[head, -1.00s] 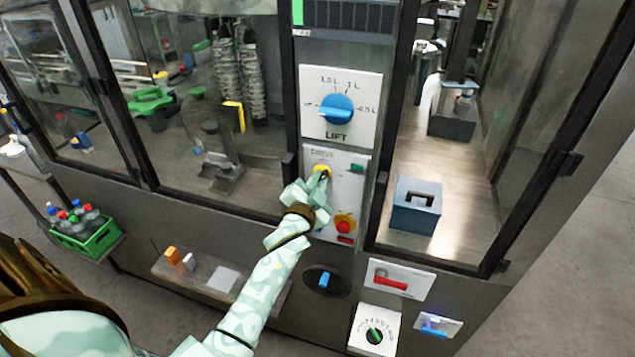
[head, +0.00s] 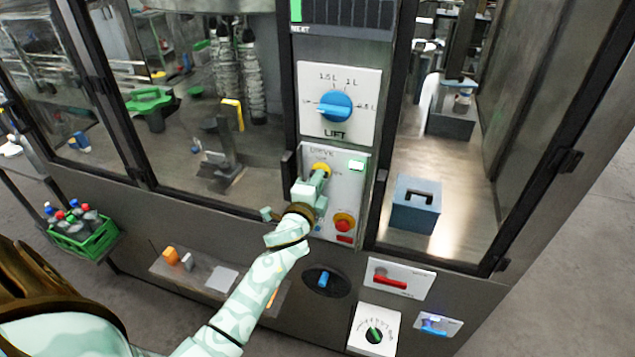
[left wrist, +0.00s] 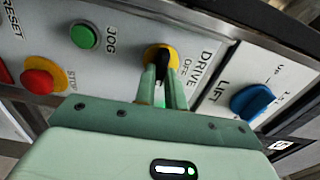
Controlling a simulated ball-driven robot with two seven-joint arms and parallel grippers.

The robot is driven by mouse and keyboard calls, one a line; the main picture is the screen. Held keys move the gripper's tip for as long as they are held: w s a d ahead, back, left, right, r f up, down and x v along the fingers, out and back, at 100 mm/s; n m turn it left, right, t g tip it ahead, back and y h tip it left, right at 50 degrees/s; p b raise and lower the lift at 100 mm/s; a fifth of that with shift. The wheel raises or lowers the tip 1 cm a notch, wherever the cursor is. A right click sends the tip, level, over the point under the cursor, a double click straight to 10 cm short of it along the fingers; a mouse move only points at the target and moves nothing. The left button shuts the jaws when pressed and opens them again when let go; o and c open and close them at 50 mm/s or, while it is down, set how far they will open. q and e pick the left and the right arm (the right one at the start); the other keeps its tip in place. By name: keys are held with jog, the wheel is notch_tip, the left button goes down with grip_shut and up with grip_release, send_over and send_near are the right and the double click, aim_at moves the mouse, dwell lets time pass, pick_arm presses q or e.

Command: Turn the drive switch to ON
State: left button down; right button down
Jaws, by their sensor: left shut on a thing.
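The drive switch is a black knob on a round yellow collar (head: 320,168), high on the white control panel below the LIFT dial. It also shows in the left wrist view (left wrist: 158,52), next to the words DRIVE and OFF. My left gripper (head: 317,180) is shut on the knob; its two fingers also flank the knob in the left wrist view (left wrist: 163,80). The fingers cover much of the knob, so I cannot read its exact position. My right gripper is not in view.
The blue LIFT dial (head: 336,106) is just above. The red stop button (head: 343,222) on its yellow base is below right, and a green JOG button (left wrist: 84,35) is close by. A red-handled lever (head: 390,282) sits lower right. Glass doors flank the panel.

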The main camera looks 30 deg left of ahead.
pick_arm(q)
jog(key=shift+a+r+m, duration=0.1)
jog(key=shift+m, duration=0.3)
jog(key=c, duration=1.5)
grip_release()
jog(key=shift+o, duration=0.2)
jog(key=shift+w, duration=0.1)
jog(key=b+v, duration=0.2)
jog(key=v, duration=1.4)
jog(key=shift+b, duration=0.3)
